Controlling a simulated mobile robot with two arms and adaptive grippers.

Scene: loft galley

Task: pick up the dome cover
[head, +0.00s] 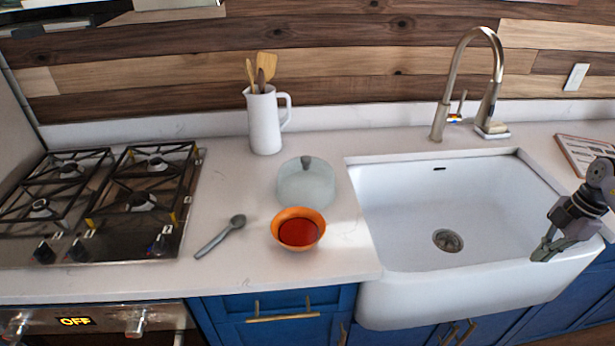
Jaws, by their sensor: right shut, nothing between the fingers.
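The dome cover (306,187) is a pale, see-through dome with a dark knob on top. It stands on the white counter, between the white pitcher and the orange bowl. The bowl hides a little of its front lower edge. My right gripper (541,254) is at the far right, over the front rim of the sink. It is shut and empty, well to the right of the dome cover and apart from it. My left gripper is not in view.
An orange bowl (298,229) with red contents stands just in front of the cover. A grey spoon (220,236) lies left of it. A white pitcher (264,122) with utensils stands behind. The sink (400,200) and tall faucet (445,90) are right, the gas stove (100,200) left.

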